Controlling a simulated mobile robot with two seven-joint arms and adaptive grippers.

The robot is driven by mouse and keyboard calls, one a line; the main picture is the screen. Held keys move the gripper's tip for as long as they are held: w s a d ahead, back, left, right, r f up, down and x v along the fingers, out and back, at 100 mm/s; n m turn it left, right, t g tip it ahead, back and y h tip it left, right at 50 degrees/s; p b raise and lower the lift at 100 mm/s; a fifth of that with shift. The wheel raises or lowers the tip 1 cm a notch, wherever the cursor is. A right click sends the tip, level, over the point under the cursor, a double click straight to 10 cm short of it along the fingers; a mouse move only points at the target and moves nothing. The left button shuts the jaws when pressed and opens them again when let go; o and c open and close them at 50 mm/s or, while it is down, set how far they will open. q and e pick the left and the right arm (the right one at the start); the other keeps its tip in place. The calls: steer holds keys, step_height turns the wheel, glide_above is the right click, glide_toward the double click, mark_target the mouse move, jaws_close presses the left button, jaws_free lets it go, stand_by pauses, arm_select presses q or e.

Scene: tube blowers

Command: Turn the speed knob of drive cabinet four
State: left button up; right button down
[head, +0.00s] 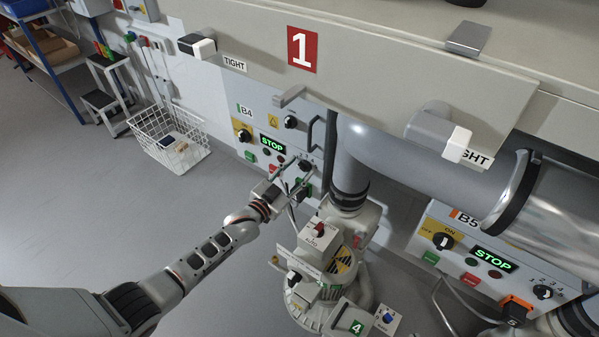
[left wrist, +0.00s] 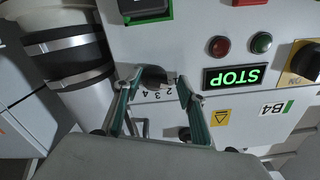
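Drive cabinet B4 (head: 258,110) is the pale panel left of the big grey pipe in the head view. Its lit STOP display (left wrist: 236,77) shows upside down in the left wrist view, beside the B4 label. The dark speed knob (left wrist: 155,76) has the numbers 2, 3 and 4 by it; it also shows in the head view (head: 305,165). My left gripper (head: 296,178) is at the lower right of the panel. In the left wrist view its two green-grey fingers (left wrist: 160,77) stand open, one on either side of the knob. Contact cannot be told. My right gripper is out of view.
A grey pipe (head: 353,160) stands right of the panel, above a blower (head: 335,250). A beige hood (head: 390,60) marked 1 overhangs. Cabinet B5 (head: 430,222) is at right. A white wire basket (head: 170,143) stands on the floor at left. The left floor is otherwise mostly free.

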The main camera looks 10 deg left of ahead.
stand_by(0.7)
arm_select(q)
steer(key=shift+s, duration=0.1)
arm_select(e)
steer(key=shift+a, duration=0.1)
arm_select(q)
steer(key=shift+s+f, duration=0.1)
steer(key=shift+s, duration=0.1)
steer(key=v, duration=1.1)
steer(key=shift+s+a, duration=0.15)
